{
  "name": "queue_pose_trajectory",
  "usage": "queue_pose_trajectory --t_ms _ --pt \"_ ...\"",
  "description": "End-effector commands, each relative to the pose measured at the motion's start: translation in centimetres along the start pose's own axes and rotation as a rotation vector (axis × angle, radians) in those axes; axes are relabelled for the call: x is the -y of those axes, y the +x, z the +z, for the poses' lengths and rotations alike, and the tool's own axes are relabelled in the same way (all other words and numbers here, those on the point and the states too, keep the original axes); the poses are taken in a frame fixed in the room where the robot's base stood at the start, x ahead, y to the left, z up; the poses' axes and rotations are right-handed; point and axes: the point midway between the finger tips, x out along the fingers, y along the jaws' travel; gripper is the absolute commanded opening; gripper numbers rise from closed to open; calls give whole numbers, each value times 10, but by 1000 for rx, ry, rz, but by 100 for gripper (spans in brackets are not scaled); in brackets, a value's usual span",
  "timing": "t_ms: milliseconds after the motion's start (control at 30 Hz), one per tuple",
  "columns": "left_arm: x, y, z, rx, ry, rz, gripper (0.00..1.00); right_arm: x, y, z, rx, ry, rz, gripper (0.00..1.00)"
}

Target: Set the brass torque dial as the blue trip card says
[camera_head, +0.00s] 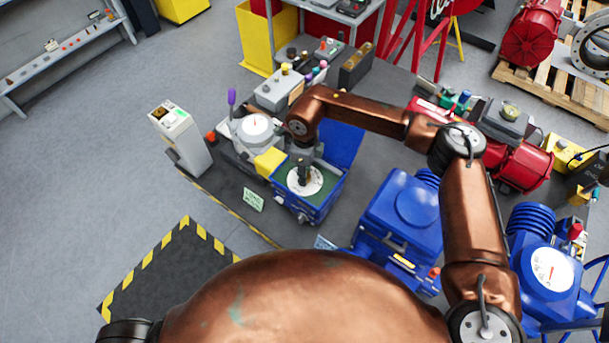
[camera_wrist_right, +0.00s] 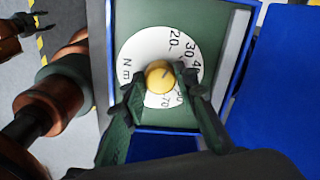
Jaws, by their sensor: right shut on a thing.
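The brass torque dial is a round yellow knob (camera_wrist_right: 160,76) with a dark pointer line, on a white scale plate marked N m. The figures 20, 30, 40 and 70 read around it; others are partly covered. It sits in an open blue housing (camera_head: 309,213) with a green panel. My right gripper (camera_wrist_right: 158,80) is shut on the knob from above; it also shows in the head view (camera_head: 303,182). A pale blue card (camera_head: 324,242) lies beside the housing, too small to read. My left gripper (camera_wrist_right: 36,22) seems to show at the wrist view's corner, its jaws unclear.
A pale green card (camera_head: 253,201) lies near the table's front edge. A grey actuator with a white dial (camera_head: 255,127) stands left of the housing. A blue actuator (camera_head: 400,212) stands to the right. The blue lid (camera_head: 342,143) stands open behind.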

Motion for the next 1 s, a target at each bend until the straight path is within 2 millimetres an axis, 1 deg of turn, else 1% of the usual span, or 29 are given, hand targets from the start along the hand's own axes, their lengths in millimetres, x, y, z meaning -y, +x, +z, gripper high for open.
queue_pose_trajectory --t_ms 133,467,500,767,1000 --pt "0 3 -4 -6 1 0 40 0 1 2 6 -21 -1 3" --pt "0 3 -2 -3 0 0 40 0 0 2 6 -24 -1 3" --pt "0 3 -1 -2 0 0 40 0 0 2 6 -24 -1 28" --pt "0 3 2 2 0 0 40 0 0 0 3 -21 0 45" --pt "2 3 4 4 0 -2 40 0 0 0 1 -21 0 45"
